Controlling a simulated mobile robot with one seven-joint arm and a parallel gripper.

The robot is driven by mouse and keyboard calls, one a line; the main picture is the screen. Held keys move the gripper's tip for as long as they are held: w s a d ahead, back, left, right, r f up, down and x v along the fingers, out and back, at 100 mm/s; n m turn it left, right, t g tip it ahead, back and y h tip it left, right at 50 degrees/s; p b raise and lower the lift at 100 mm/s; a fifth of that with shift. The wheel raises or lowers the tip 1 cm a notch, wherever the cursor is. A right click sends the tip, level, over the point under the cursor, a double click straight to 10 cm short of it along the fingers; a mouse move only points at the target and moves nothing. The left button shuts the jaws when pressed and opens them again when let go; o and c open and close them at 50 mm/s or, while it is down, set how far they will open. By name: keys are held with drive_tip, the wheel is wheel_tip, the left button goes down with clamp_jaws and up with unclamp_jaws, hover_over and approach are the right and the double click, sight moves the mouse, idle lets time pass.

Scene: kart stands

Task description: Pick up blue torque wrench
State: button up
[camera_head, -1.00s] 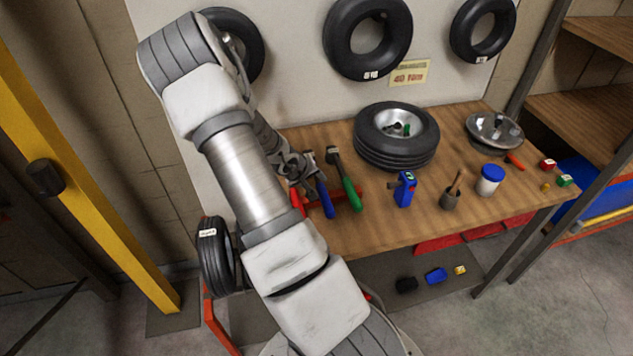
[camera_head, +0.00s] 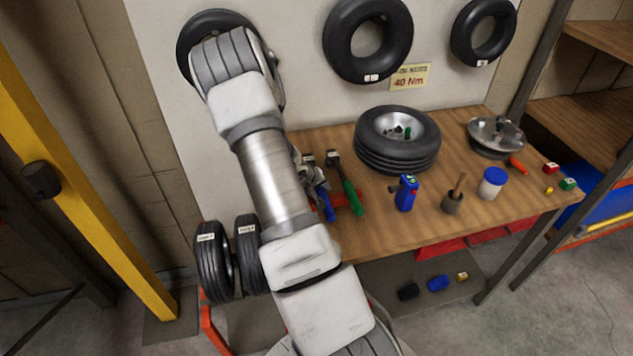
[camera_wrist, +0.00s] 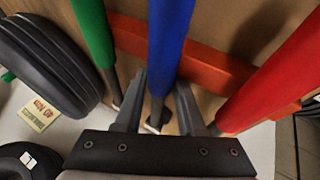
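The blue torque wrench (camera_head: 329,209) lies on the workbench, partly hidden by my arm in the head view. In the wrist view its blue handle (camera_wrist: 168,35) runs between my two fingers, with its metal shaft below. My gripper (camera_wrist: 161,84) is open, with one finger on each side of the wrench and gaps visible; whether a finger touches it I cannot tell. The green-handled wrench (camera_wrist: 93,30) is to the left and the red-handled one (camera_wrist: 272,82) to the right, close to the right finger. In the head view my gripper (camera_head: 318,184) is mostly hidden.
A red bar (camera_wrist: 212,67) crosses under the handles. A tyre on a wheel (camera_head: 398,165), a blue tool (camera_head: 406,192), a cup (camera_head: 452,202) and a blue-lidded jar (camera_head: 492,183) stand farther right on the bench (camera_head: 400,229). The bench front is clear.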

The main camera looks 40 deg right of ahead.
clamp_jaws()
idle(1.2)
